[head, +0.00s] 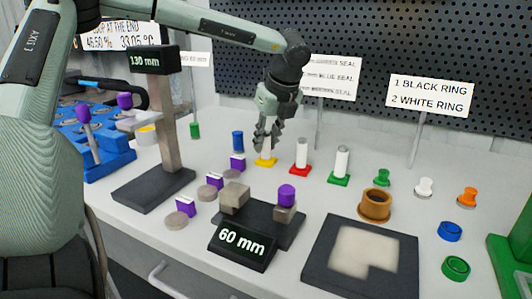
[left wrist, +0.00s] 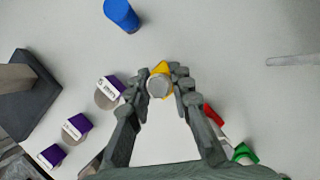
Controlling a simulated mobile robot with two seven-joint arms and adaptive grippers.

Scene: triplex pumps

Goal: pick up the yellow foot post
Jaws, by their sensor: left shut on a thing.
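The yellow foot post (head: 265,160) has a square yellow foot and a pale round post, and it is upright at the back middle of the table. My left gripper (head: 267,138) comes down on it from above and is shut on its post. The fingers hide much of the post in the head view. In the left wrist view the grey post top and yellow foot (left wrist: 159,84) show between the fingertips of my left gripper (left wrist: 161,88). I cannot tell whether the foot touches the table. My right gripper is not in view.
A red foot post (head: 301,157) and a green foot post (head: 340,166) stand to the right. A blue cylinder (head: 238,141) and purple-topped blocks (head: 238,163) are close on the left. The 60 mm stand (head: 262,226) is in front. Sign boards and a dark pegboard (head: 425,55) stand behind.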

